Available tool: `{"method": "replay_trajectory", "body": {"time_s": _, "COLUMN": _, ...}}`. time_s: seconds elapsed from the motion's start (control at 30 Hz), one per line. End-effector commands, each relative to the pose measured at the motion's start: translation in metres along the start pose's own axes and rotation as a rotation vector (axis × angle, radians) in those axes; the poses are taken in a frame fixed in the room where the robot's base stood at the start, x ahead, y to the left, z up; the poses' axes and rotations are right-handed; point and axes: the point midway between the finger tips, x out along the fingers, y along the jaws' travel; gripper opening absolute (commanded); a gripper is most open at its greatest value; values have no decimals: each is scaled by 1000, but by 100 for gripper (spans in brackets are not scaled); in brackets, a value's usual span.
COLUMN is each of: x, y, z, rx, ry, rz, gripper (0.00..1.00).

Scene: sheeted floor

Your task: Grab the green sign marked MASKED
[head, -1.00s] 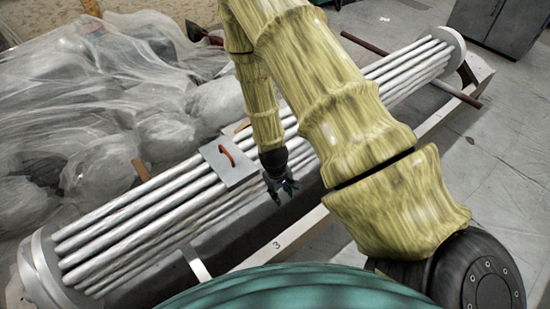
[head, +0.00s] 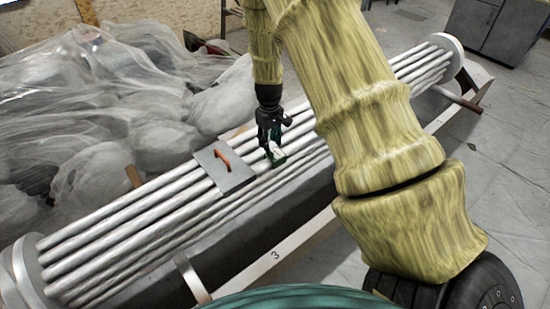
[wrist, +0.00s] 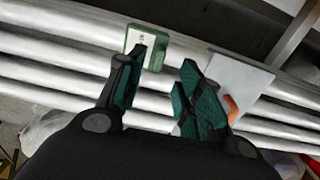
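The green sign (head: 278,154) is a small block with a green rim and a pale face, lying on the silver pipes just right of the grey plate. In the wrist view the sign (wrist: 157,58) shows its pale face with a small dark mark, too small to read. My gripper (head: 270,148) points down over the pipes, right at the sign in the head view. In the wrist view my gripper (wrist: 164,66) is open, its teal-padded fingers apart. The left fingertip overlaps the sign's lower edge; whether it touches I cannot tell.
A grey plate with an orange handle (head: 225,168) lies on the pipe bundle (head: 130,226) beside the sign. Plastic-covered heaps (head: 90,120) stand behind the pipes. A pale beam marked 3 (head: 275,254) runs in front. Open sheeted floor lies at the right.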

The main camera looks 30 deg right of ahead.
Motion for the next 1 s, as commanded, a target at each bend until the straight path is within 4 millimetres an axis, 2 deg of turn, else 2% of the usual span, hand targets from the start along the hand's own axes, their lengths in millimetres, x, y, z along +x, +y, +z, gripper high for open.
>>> {"method": "replay_trajectory", "body": {"time_s": 0.27, "x": 18, "y": 0, "z": -1, "rx": -1, "ry": 0, "rz": 1, "gripper": 36}}
{"method": "replay_trajectory", "body": {"time_s": 0.6, "x": 58, "y": 1, "z": -1, "rx": -1, "ry": -1, "rz": 1, "gripper": 36}}
{"method": "replay_trajectory", "body": {"time_s": 0.87, "x": 63, "y": 1, "z": -2, "rx": -1, "ry": 2, "rz": 1, "gripper": 36}}
{"method": "replay_trajectory", "body": {"time_s": 0.9, "x": 63, "y": 1, "z": -2, "rx": -1, "ry": 2, "rz": 1, "gripper": 34}}
{"method": "replay_trajectory", "body": {"time_s": 1.0, "x": 63, "y": 1, "z": -2, "rx": -1, "ry": 1, "rz": 1, "gripper": 16}}
